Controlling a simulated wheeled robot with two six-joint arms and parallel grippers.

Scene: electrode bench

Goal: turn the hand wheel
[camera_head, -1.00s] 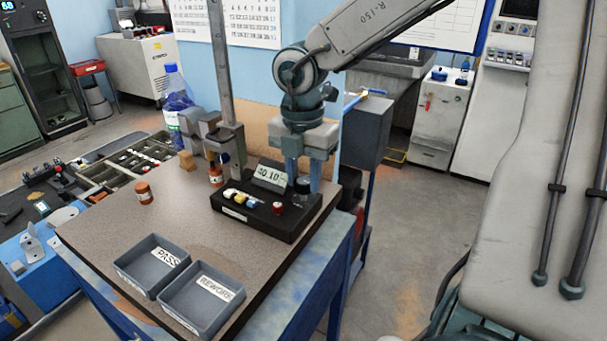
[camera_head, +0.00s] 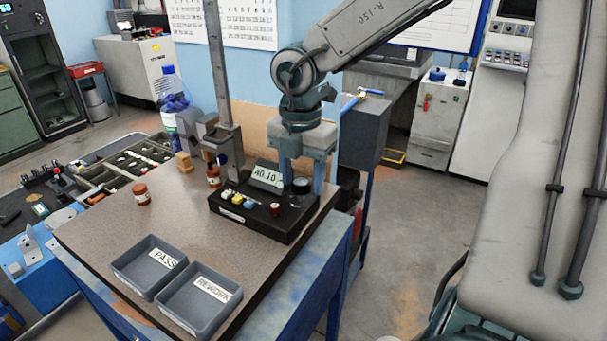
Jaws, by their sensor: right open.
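My right gripper (camera_head: 302,178) comes down from the top right over the bench, jaws open, with one finger on each side of a dark round knob (camera_head: 302,187). The knob sits at the right end of a black box (camera_head: 262,227) and may be the hand wheel; I cannot tell whether the fingers touch it. The box also bears a small display reading about 40.10 (camera_head: 268,176) and several coloured knobs. A tall metal column with a clamp-like carriage (camera_head: 222,145) stands behind the box. My left gripper is not in view.
Two grey trays, marked PASS (camera_head: 133,272) and REWORK (camera_head: 184,311), stand at the bench's front. A brown jar (camera_head: 141,193) stands left of the box; another is by the column. A water bottle (camera_head: 168,92) stands behind. The bench middle is clear.

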